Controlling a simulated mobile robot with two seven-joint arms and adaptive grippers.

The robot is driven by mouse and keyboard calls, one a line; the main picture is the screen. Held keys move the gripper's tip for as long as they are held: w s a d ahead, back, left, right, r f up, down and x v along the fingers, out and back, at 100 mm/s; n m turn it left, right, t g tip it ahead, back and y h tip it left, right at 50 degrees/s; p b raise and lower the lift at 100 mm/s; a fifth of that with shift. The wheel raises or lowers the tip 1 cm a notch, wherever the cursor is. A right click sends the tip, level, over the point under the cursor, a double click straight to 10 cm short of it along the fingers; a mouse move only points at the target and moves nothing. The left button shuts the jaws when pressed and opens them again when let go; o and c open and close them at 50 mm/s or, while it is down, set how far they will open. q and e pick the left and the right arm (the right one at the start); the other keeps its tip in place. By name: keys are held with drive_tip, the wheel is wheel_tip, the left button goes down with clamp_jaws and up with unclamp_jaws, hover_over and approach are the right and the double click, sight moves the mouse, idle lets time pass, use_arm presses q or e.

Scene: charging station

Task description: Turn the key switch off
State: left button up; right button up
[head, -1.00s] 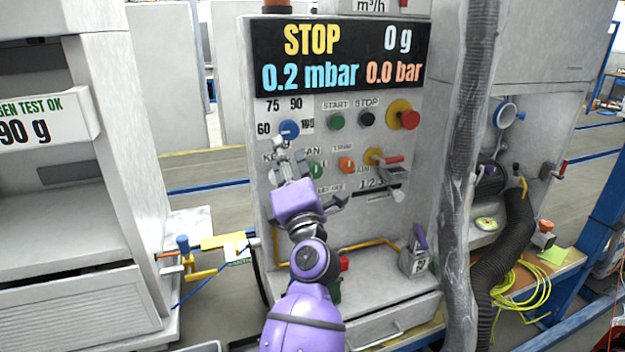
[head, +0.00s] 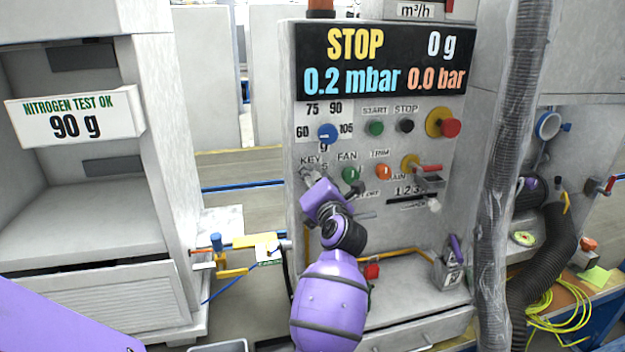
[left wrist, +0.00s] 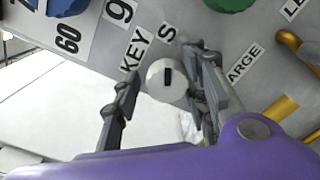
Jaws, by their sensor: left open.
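The key switch (left wrist: 167,80) shows in the left wrist view as a round, pale knob with a dark slot, beside the KEY label. The slot stands near upright in that picture. My left gripper (left wrist: 163,103) is open, with one finger on each side of the knob. The right-hand finger is very near it; I cannot tell whether it touches. In the head view my left gripper (head: 311,181) is at the panel just below the KEY label (head: 311,160), and the wrist hides much of the fingers and the switch. My right gripper is not in view.
The panel (head: 300,225) also carries a blue dial (head: 327,133), green fan knob (head: 350,174), orange trim knob (head: 383,172), red-handled lever (head: 428,168) and red stop button (head: 450,127). A grey hose (head: 507,200) hangs at the right. The display reads STOP.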

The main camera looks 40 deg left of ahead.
use_arm(q)
drive_tip(key=shift+a, duration=0.1)
drive_tip(key=c, duration=1)
